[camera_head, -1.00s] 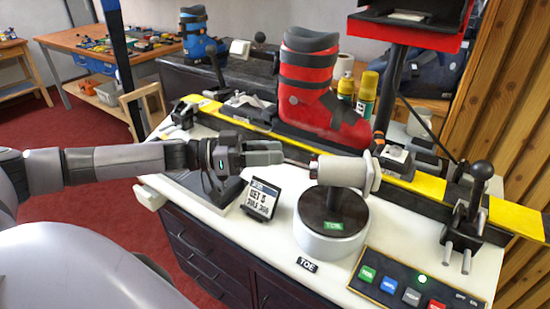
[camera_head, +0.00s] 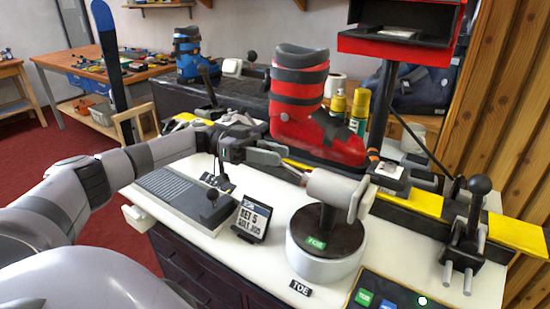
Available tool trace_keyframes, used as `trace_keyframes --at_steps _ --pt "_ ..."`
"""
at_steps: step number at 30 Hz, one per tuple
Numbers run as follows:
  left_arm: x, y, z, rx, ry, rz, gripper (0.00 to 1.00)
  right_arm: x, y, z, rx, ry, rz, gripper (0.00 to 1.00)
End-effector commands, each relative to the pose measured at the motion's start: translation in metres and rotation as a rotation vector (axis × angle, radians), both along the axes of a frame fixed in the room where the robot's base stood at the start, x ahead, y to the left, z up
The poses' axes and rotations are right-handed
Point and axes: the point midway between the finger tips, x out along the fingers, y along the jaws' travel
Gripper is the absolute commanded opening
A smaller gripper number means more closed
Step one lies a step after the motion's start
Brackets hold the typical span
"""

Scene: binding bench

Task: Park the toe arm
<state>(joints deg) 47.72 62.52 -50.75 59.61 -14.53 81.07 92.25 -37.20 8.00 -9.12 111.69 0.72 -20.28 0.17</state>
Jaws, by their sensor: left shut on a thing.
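The toe arm (camera_head: 331,188) is a pale horizontal cylinder with a flange at its right end. It stands on a dark-topped round white base (camera_head: 325,262) with a green TOE label, on the bench front. My left gripper (camera_head: 304,179) comes in from the left, its fingers slanting down to the left end of the toe arm and shut on it. The exact contact is small and hard to make out. My right gripper is not in view.
A lever (camera_head: 478,190) and a button panel (camera_head: 395,294) are at right.

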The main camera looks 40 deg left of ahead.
Motion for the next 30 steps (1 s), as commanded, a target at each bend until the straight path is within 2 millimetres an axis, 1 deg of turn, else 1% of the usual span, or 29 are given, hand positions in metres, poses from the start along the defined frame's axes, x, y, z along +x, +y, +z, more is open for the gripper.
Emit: trace_keyframes --at_steps 13,14,15,16,25,28,30 --pt "0.001 0.0 0.0 -0.001 0.0 -0.003 0.0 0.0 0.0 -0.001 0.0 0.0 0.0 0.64" --pt "0.001 0.0 0.0 -0.001 0.0 -0.003 0.43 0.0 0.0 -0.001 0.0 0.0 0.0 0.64" --pt "0.001 0.0 0.0 0.0 0.0 -0.002 0.56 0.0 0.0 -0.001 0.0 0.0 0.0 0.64" --pt "0.001 0.0 0.0 -0.001 0.0 -0.003 0.64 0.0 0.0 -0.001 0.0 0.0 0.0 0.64" --pt "0.0 0.002 0.0 -0.001 0.0 -0.004 0.64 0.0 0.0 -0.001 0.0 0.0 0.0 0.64" --pt "-0.001 0.009 -0.001 0.001 -0.001 0.0 0.64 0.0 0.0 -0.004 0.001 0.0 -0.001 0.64" --pt "-0.004 0.019 -0.002 0.001 -0.001 0.0 0.64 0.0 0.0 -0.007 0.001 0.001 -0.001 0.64"
